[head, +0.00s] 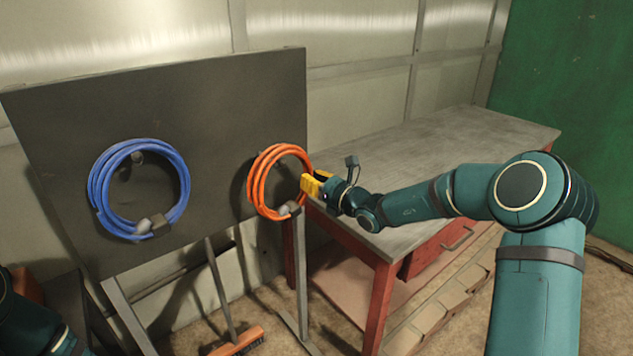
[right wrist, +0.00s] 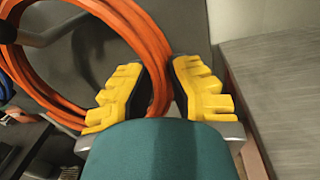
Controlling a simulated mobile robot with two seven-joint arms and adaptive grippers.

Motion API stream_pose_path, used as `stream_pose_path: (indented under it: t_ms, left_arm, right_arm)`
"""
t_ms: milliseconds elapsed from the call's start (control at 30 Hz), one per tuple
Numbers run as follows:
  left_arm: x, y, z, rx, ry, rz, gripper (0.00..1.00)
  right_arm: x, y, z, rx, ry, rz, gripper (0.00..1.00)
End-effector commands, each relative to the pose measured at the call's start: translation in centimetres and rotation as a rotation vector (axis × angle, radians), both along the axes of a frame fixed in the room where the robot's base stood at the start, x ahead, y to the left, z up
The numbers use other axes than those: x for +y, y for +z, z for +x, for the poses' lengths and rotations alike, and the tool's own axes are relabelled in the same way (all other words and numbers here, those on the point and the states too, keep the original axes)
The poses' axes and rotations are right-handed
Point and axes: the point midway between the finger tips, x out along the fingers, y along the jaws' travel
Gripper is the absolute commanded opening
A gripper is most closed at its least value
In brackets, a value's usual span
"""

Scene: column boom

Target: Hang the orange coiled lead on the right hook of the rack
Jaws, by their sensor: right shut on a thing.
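The orange coiled lead (head: 256,185) is upright in front of the right part of the dark rack board (head: 225,110). My right gripper (head: 308,182) is shut on the right side of its ring. In the right wrist view the yellow fingers (right wrist: 158,75) stand on both sides of the orange strands (right wrist: 152,55). A grey rod, perhaps the right hook (right wrist: 52,36), shows inside the ring there. I cannot tell whether the lead rests on it. In the head view the right hook is not clear. My left gripper is out of view.
A blue coiled lead (head: 97,185) hangs around the left hook (head: 138,158). A red workbench with a bare grey top (head: 440,150) stands right of the rack, close to my right gripper.

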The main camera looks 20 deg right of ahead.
Motion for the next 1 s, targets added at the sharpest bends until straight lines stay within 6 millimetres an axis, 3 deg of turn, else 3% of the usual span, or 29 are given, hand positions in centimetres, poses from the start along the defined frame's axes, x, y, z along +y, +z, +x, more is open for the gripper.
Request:
stream_pose_path:
  t_ms: [400, 1000]
  left_arm:
    - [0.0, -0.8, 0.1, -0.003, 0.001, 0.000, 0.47]
    - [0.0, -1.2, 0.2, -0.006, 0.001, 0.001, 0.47]
  right_arm:
    - [0.7, -0.8, 1.6, -0.004, 0.000, 0.002, 0.00]
    - [0.7, -1.3, 1.9, -0.003, 0.001, 0.001, 0.00]
